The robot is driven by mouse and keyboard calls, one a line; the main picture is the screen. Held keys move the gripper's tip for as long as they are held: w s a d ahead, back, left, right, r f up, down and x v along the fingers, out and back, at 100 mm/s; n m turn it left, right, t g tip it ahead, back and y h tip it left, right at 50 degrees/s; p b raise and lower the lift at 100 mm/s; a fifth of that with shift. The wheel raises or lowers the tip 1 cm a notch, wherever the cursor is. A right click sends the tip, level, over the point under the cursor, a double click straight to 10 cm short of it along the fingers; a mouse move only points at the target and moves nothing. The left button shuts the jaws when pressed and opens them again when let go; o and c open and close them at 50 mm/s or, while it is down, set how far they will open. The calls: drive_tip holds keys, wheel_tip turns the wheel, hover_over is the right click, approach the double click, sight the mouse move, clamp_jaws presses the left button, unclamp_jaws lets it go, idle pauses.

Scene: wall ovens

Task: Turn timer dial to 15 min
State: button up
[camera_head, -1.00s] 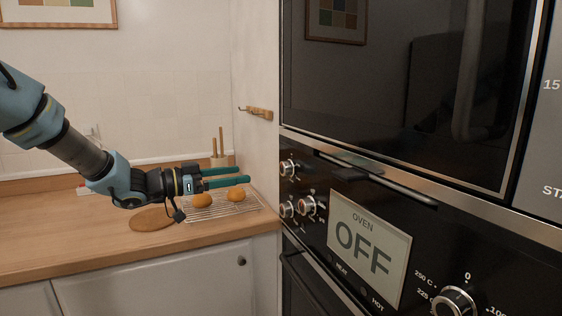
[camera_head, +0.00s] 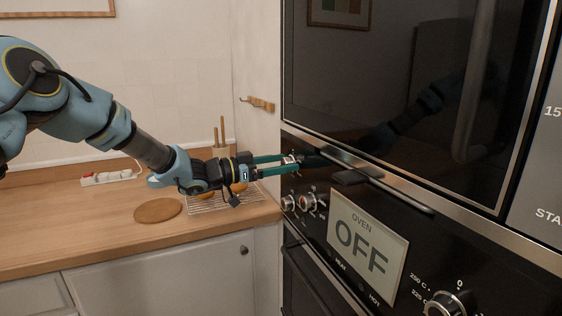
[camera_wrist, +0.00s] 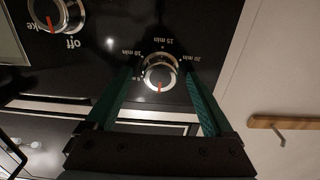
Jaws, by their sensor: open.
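The timer dial (camera_wrist: 160,75) is a silver knob with a red pointer mark on the black oven panel. In the wrist view the labels "10 min", "15 min" and "20 min" stand around it, with "15 min" at the top of the picture. The red mark points down in that view, away from the "15 min" label. My gripper (camera_wrist: 160,91) is open, with its two green fingers on either side of the dial. In the head view my gripper (camera_head: 290,164) reaches the upper left of the panel and partly hides the dial. I cannot tell whether the fingers touch it.
Two more knobs (camera_head: 304,202) sit below; one, marked "off", shows in the wrist view (camera_wrist: 57,14). The oven display (camera_head: 366,245) reads OFF. A handle bar (camera_head: 380,180) runs just right of my fingers. A rack with rolls (camera_head: 208,205) lies below my gripper.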

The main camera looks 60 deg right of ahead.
drive_tip(key=c, duration=1.4)
